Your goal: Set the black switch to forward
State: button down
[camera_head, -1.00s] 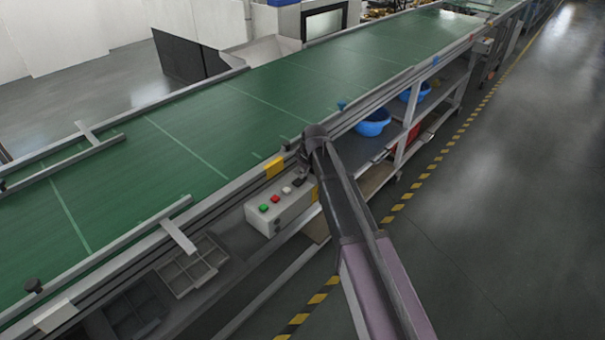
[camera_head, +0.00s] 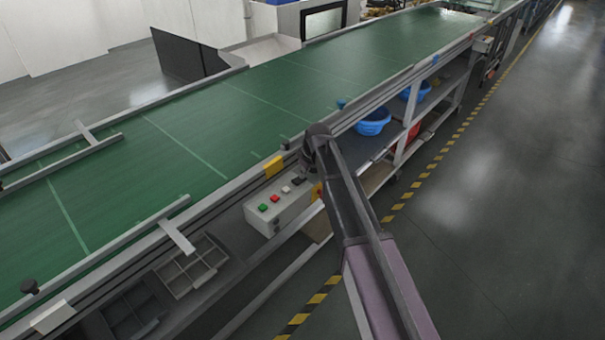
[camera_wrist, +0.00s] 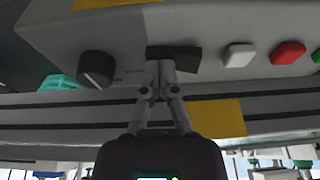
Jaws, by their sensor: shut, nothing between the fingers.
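The control box (camera_head: 282,211) hangs on the near side of the conveyor. The black switch (camera_wrist: 180,57) is a flat dark piece on the box, beside the white button; it also shows in the head view (camera_head: 298,181). My gripper (camera_wrist: 159,66) is shut and empty. In the wrist view its fingertips overlap the left part of the switch; I cannot tell whether they touch it. They hide part of the switch, and its setting is not clear.
White (camera_wrist: 238,55), red (camera_wrist: 287,53) and green (camera_wrist: 317,56) buttons sit in a row beside the switch. A round black knob (camera_wrist: 96,69) is on its other side. The green conveyor (camera_head: 180,140) runs behind the box. Blue bowls (camera_head: 373,123) stand on the lower shelf.

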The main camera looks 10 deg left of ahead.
aim_at(301, 180)
jog(key=shift+s+a+r, duration=0.25)
jog(key=shift+s+a, duration=0.3)
jog(key=shift+s, duration=0.05)
jog(key=shift+p, duration=0.3)
jog(key=r+p, duration=0.4)
jog(key=shift+w+d, duration=0.15)
jog(key=shift+w, duration=0.05)
jog(key=w+d+p+v, duration=0.1)
jog(key=p+v, duration=0.8)
jog(key=shift+w+d+r, duration=0.25)
jog(key=shift+d, duration=0.05)
dwell(0.8)
